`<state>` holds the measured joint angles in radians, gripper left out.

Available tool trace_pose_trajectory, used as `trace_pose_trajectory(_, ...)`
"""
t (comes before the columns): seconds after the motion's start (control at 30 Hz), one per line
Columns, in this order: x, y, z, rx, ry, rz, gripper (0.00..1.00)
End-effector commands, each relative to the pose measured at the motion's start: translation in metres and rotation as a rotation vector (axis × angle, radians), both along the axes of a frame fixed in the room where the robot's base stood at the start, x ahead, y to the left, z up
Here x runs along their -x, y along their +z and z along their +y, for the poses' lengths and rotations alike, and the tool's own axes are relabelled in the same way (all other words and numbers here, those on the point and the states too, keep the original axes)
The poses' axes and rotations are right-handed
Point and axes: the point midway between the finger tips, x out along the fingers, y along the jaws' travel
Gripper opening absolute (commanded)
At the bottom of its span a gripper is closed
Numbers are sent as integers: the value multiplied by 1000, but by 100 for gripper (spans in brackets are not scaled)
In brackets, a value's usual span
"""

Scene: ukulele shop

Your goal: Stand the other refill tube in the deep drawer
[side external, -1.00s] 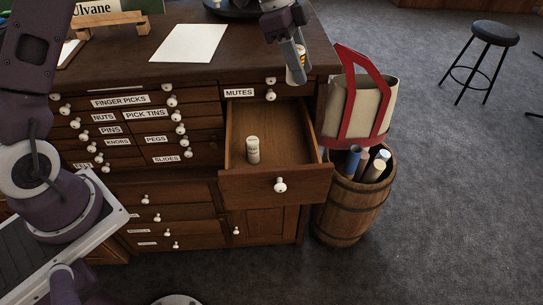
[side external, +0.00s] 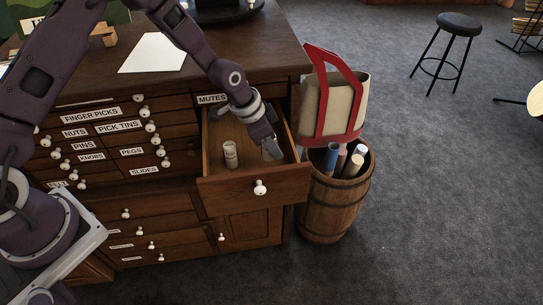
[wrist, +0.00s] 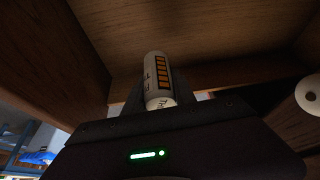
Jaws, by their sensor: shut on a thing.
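The deep drawer (side external: 284,187) is pulled open in the side view, below the MUTES label. One pale refill tube (side external: 231,155) stands upright inside it, toward the left. My gripper (side external: 271,150) is lowered into the drawer's right part, to the right of that tube. It is shut on the other refill tube (wrist: 158,82), white with orange bars, which shows between the fingers in the wrist view. In the side view my gripper mostly hides this held tube. I cannot tell whether its lower end touches the drawer floor.
The drawer walls stand close around my gripper. A barrel (side external: 336,203) with rolled tubes and a red-trimmed cream bag (side external: 341,107) are just right of the cabinet. A white sheet (side external: 153,53) lies on the countertop. A black stool (side external: 459,24) stands farther off on the carpet.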

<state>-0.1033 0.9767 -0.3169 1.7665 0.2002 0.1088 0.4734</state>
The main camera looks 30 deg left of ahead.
Motion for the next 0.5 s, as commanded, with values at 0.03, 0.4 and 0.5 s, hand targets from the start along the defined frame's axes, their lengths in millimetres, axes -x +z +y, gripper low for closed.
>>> trace_pose_trajectory(0.03, 0, -5, 0, 1, 0, 1, 0)
trace_pose_trajectory(0.4, -1, -45, 0, 0, 0, -1, 0)
trace_pose_trajectory(0.5, -1, -45, 0, 0, 0, -1, 0)
